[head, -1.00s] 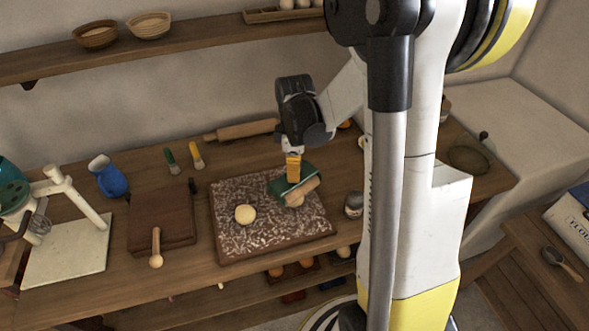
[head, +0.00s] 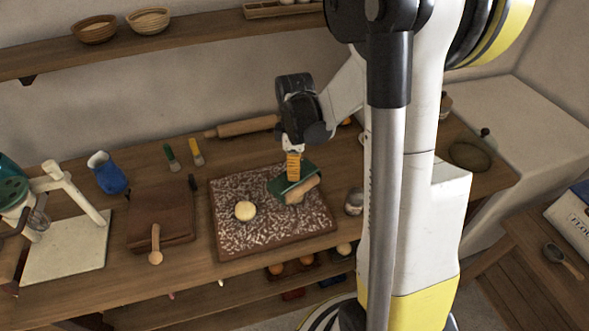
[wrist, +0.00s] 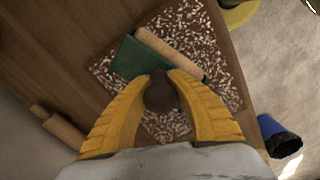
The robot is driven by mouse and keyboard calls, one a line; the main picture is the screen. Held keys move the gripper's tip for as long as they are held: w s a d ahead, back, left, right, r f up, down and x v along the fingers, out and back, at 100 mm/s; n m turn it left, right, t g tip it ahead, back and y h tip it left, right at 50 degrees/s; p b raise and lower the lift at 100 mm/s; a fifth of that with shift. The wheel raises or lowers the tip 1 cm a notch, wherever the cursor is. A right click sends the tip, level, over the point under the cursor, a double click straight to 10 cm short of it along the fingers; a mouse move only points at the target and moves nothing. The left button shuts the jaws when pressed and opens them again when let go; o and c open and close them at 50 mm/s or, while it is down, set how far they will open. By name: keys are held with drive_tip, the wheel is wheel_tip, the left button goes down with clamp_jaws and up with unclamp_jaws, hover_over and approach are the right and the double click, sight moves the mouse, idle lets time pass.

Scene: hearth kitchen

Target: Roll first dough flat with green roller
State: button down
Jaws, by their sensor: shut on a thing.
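My gripper (head: 293,178) is shut on the dark knob handle (wrist: 161,93) of the green roller. The roller has a green body (head: 292,182) and a pale wooden cylinder (wrist: 170,52). It sits low over the right part of the flour-speckled board (head: 270,240), tilted in the head view. One round cream dough ball (head: 245,210) rests on the board to the left of the roller, clear of it. Any dough under the roller is hidden or blends with the pale cylinder; I cannot tell its shape.
A brown board with a wooden spoon (head: 155,245) lies left of the speckled board. A rolling pin (head: 245,127) and two brushes (head: 196,152) lie behind. A small jar (head: 354,202) stands close to the right edge. The speckled board's front and left are mostly bare.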

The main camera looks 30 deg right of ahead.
drive_tip(key=shift+f+b, duration=0.35)
drive_tip(key=shift+f, duration=0.1)
